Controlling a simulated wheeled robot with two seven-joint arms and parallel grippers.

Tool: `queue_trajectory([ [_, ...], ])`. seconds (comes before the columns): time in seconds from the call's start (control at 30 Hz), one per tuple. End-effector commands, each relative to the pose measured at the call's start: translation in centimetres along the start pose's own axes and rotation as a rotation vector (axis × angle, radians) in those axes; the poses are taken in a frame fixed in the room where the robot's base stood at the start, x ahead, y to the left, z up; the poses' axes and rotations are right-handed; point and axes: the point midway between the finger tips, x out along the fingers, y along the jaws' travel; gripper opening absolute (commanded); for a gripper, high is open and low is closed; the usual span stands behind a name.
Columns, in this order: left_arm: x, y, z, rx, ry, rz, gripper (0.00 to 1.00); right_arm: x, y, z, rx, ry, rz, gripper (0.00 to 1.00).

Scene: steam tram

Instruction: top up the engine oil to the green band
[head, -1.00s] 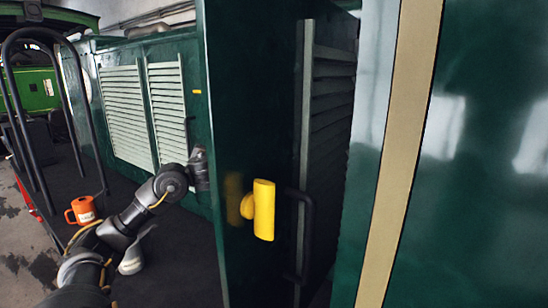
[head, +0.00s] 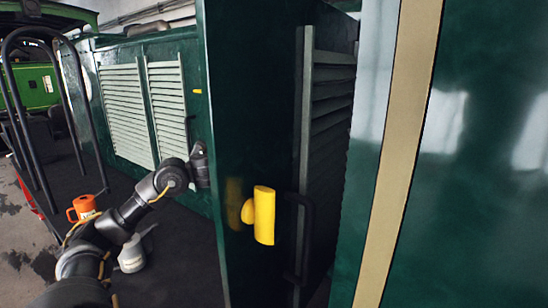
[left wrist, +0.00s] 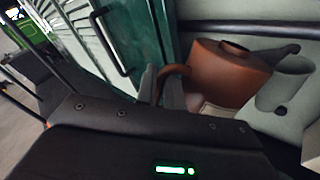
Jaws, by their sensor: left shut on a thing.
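In the left wrist view my left gripper (left wrist: 166,88) is shut on the curved handle of a reddish-brown can (left wrist: 228,72). The can has a round dark opening on top. In the head view my left arm reaches behind a dark green panel, which hides the fingers and the can. My right gripper is in neither view. No oil gauge or green band shows clearly.
An orange can (head: 80,207) with a label stands on the dark floor at left. A yellow handle (head: 264,215) sticks out of the green panel (head: 240,120). A grey cylinder (left wrist: 284,84) stands beside the held can, below a dark pipe (left wrist: 255,30).

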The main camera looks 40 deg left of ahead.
Motion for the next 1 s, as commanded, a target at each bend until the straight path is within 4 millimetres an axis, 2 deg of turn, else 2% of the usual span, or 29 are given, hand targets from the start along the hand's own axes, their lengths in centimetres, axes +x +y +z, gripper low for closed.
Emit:
queue_trajectory([
  [0.27,0.0,0.1,0.2,0.001,-0.001,0.001,0.0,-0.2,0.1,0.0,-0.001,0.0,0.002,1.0],
  [0.63,-0.1,0.5,1.1,0.043,0.008,0.001,0.0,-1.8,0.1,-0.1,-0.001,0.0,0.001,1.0],
  [1.0,-0.1,0.4,1.0,0.047,0.009,0.0,0.0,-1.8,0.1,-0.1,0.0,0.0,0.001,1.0],
])
